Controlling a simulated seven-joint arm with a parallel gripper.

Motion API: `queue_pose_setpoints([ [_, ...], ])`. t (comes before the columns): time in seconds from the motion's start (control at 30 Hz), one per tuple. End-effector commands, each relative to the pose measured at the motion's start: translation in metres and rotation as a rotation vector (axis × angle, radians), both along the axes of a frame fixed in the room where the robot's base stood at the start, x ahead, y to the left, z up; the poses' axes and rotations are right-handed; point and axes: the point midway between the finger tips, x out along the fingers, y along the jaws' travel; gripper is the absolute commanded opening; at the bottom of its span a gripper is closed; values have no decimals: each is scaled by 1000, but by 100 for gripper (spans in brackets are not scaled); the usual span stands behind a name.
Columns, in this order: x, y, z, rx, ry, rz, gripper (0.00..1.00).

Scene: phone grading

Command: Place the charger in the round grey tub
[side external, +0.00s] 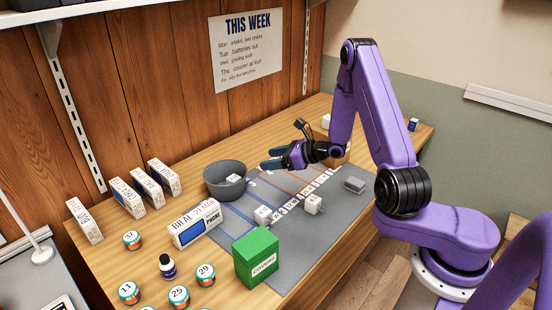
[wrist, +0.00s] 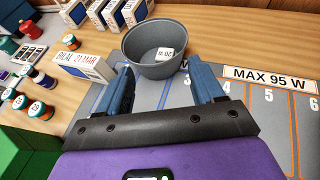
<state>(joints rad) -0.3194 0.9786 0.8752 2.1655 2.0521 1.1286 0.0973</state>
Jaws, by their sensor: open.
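The round grey tub (side external: 212,188) stands on the wooden table at the mat's far left corner; in the wrist view the tub (wrist: 146,64) is straight ahead, beyond my fingers. A small white charger (side external: 233,178) lies inside the tub, and its printed face (wrist: 164,54) shows in the wrist view. My gripper (side external: 268,159) is open and empty, to the right of the tub and above the mat. Two more white chargers sit on the mat, one at the front left (side external: 263,214) and one near the middle (side external: 313,204).
The grey mat (side external: 300,255) has numbered lanes and a "MAX 95 W" strip (wrist: 270,78). A phone box (side external: 196,224) and a green box (side external: 256,257) stand at the mat's left. A grey block (side external: 354,185) lies right. Several jars and white boxes stand at left.

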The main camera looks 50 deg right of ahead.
Motion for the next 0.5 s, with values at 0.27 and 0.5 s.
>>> queue_pose_setpoints([
  [0.27, -8, -2, 5, -2, -3, 7, 67],
  [0.5, -3, 47, 24, -57, -29, 239, 67],
])
